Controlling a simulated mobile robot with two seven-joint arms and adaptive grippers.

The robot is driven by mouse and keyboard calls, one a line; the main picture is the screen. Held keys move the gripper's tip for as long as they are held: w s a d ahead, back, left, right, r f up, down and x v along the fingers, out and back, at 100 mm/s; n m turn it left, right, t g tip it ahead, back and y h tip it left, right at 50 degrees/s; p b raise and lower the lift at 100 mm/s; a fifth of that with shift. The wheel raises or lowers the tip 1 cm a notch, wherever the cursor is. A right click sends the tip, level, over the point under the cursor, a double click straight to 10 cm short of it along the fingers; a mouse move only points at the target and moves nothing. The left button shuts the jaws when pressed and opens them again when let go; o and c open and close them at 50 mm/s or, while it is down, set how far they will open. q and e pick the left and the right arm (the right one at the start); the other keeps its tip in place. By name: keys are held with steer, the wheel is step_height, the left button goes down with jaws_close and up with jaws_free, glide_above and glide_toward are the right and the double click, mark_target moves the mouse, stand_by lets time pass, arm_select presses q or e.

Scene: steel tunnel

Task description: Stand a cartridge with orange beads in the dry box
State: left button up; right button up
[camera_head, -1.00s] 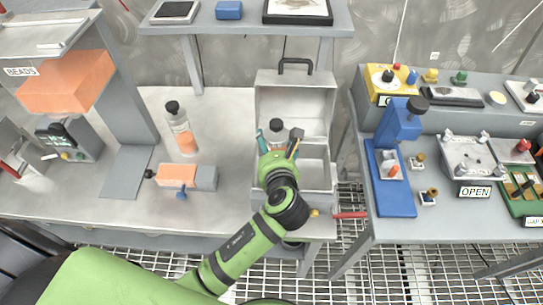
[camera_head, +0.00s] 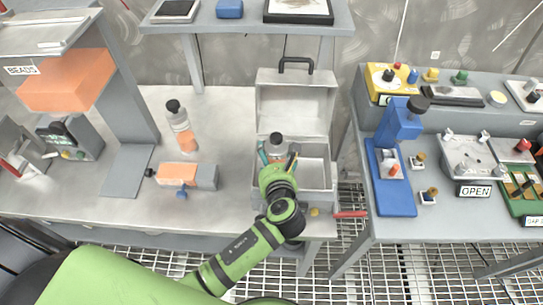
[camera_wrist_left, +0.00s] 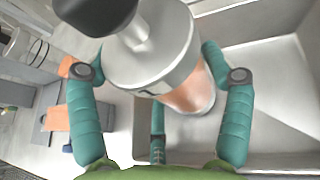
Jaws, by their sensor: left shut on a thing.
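My left gripper (camera_head: 277,158) is shut on a cartridge (camera_head: 277,141) with a black knob and grey cap. In the left wrist view, the cartridge (camera_wrist_left: 185,60) stands between the teal fingers (camera_wrist_left: 160,76), and orange shows through its clear wall. It is close to upright, over or inside the left part of the open dry box (camera_head: 326,176). Whether its base touches the floor is hidden. The dry box also shows in the left wrist view (camera_wrist_left: 270,75). Another cartridge (camera_head: 181,126) with orange contents stands on the table. My right gripper is not in view.
The grey box lid (camera_head: 292,102) stands raised behind the box. An orange-and-grey device (camera_head: 187,176) lies to the left, near the orange BEADS hopper (camera_head: 68,82). A second table with a blue press (camera_head: 392,190) is at right. Table between cartridge and box is clear.

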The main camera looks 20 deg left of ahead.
arm_select(q)
steer(key=o, duration=1.2)
steer(key=shift+f, duration=0.1)
steer(key=shift+r, duration=0.45)
steer(key=b+v, duration=0.1)
steer(key=v, duration=1.1)
steer(key=shift+d+r, duration=0.1)
steer(key=shift+r, duration=0.1)
